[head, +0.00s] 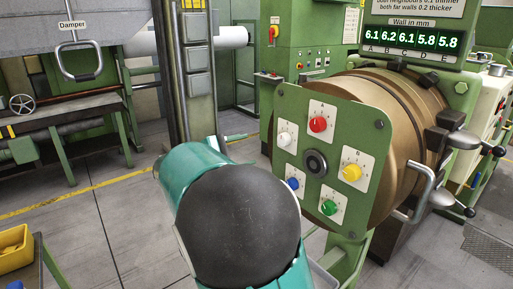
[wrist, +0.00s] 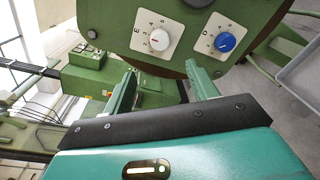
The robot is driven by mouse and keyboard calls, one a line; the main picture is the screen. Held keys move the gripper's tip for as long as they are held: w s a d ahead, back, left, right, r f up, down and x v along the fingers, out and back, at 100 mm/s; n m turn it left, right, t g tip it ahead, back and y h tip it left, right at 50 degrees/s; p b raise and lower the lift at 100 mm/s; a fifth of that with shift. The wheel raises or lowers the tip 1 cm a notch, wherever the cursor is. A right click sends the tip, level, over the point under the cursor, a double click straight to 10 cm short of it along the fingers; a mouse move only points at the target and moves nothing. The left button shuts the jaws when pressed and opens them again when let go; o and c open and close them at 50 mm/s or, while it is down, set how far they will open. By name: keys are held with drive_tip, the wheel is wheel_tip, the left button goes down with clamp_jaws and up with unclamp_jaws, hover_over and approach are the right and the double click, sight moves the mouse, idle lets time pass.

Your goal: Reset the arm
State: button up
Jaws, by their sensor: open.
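My gripper (wrist: 160,72) is open and empty in the wrist view, its two green fingers apart. The fingers point toward the lower part of a green dial panel (head: 344,147). The white knob (wrist: 158,40) and the blue knob (wrist: 225,41) show beyond the fingertips, and I see no contact with them. In the head view my teal arm with its black round cap fills the lower middle and hides the gripper. The panel there also carries red (head: 318,124), yellow (head: 352,172) and green (head: 329,207) knobs.
The panel sits before a large bronze cylinder (head: 405,135) with a curved metal handle (head: 414,196) at its right. A display (head: 412,39) above reads 6.1, 6.2, 6.1, 5.8, 5.8. A yellow bin (head: 15,248) stands at lower left. Grey floor (head: 120,225) lies open left of my arm.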

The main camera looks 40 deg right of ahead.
drive_tip(key=shift+a, duration=0.45)
drive_tip(key=s+a+f+m+y, duration=0.2)
drive_tip(key=s+a+f+y, duration=0.15)
drive_tip(key=s, duration=0.25)
drive_tip(key=s+a+f+m+y, duration=0.1)
drive_tip(key=s+a+f+y, duration=0.15)
drive_tip(key=s+y, duration=0.35)
drive_tip(key=s+a+f+m+t+y, duration=0.2)
drive_tip(key=s+a+y, duration=0.1)
drive_tip(key=s+a, duration=0.3)
drive_tip(key=s+a+f+m+t+y, duration=0.1)
drive_tip(key=s+a+m+t+y, duration=0.1)
drive_tip(key=s+a, duration=0.4)
drive_tip(key=a+t+y, duration=0.1)
drive_tip(key=a+y, duration=0.1)
drive_tip(key=a, duration=0.2)
drive_tip(key=shift+f, duration=0.35)
drive_tip(key=shift+y, duration=0.25)
drive_tip(key=shift+c, duration=0.2)
